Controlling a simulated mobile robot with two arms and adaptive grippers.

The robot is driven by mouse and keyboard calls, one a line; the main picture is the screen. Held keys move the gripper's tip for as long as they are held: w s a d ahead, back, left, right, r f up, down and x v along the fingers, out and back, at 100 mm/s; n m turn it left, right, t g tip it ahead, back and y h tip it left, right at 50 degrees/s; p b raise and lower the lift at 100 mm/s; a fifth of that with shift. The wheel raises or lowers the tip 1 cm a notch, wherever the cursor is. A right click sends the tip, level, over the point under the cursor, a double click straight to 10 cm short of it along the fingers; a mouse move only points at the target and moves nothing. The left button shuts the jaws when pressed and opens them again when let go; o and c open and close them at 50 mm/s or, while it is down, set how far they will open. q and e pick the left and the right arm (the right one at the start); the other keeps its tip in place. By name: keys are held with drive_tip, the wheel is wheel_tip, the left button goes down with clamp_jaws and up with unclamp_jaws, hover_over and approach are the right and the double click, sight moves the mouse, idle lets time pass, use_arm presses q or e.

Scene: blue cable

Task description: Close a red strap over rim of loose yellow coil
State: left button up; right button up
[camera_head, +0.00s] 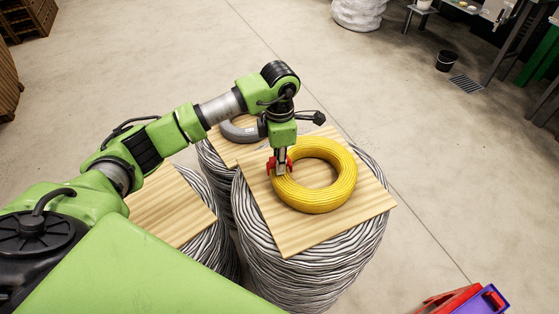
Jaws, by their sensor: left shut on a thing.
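The yellow coil (330,197) lies flat on a wooden board (374,203) on top of a large bundle of grey cable. My left gripper (280,171) points down at the coil's left rim. It is shut on the red strap (270,163), which shows as small red parts on both sides of the fingers at the rim. The gripper hides most of the strap, so I cannot tell whether its ends meet. My right gripper is not in view.
A grey coil (238,131) lies on another board behind my left wrist. A bare board (170,209) tops a third cable bundle at left. A red and purple object (470,300) is at the bottom right. A black bucket (446,61) stands on the open floor at the far right.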

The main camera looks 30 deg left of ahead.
use_arm(q)
drive_tip(key=shift+f, duration=0.35)
drive_tip(key=shift+r, duration=0.2)
drive_tip(key=shift+r, duration=0.45)
drive_tip(key=shift+r, duration=0.15)
idle(0.4)
drive_tip(key=shift+f, duration=0.3)
drive_tip(key=shift+f+b, duration=0.5)
drive_tip(key=shift+b, duration=0.25)
drive_tip(key=shift+r, duration=0.1)
drive_tip(key=shift+r, duration=0.3)
